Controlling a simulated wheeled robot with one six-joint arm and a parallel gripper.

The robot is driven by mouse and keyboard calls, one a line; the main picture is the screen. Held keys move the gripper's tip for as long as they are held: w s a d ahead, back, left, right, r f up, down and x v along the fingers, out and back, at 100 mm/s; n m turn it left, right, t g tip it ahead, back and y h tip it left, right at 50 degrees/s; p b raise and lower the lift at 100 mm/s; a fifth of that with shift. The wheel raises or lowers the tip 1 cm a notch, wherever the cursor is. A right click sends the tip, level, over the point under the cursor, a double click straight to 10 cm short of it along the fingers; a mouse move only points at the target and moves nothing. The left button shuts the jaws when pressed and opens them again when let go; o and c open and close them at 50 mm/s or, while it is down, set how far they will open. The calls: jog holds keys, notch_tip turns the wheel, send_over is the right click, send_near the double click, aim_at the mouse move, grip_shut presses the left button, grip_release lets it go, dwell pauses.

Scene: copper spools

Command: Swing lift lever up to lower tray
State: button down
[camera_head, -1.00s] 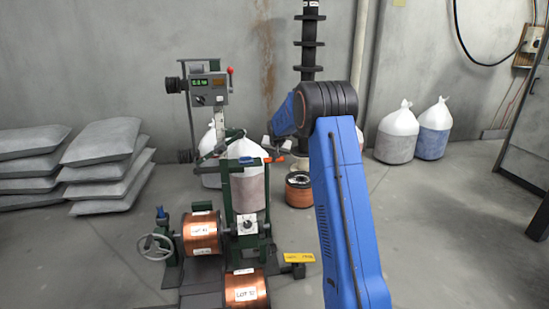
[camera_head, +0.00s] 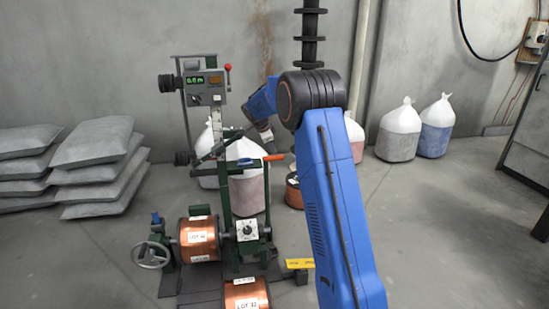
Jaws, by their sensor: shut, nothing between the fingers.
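The green-framed winding machine (camera_head: 226,205) stands left of my arm. A lever with an orange grip (camera_head: 273,157) sticks out right from the top of its upright frame. I cannot tell for sure which of these is the lift lever. A copper spool (camera_head: 246,294) lies at the machine's low front, its tray mostly hidden beneath it. My gripper (camera_head: 267,141) is small and dark at the end of the blue forearm, shut and empty. It is just above the orange grip in the picture; contact is unclear.
Another copper spool (camera_head: 199,239) is mounted on the machine, beside a handwheel (camera_head: 152,254). A control box (camera_head: 205,86) stands on a post behind. Grey sacks (camera_head: 98,170) are stacked left. White-topped bags (camera_head: 399,135) stand by the wall. The right floor is clear.

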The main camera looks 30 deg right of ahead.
jog(key=w+x, duration=0.2)
jog(key=x, duration=1)
jog(key=shift+w, duration=0.5)
jog(key=shift+d+r, duration=0.1)
jog(key=shift+w, duration=0.1)
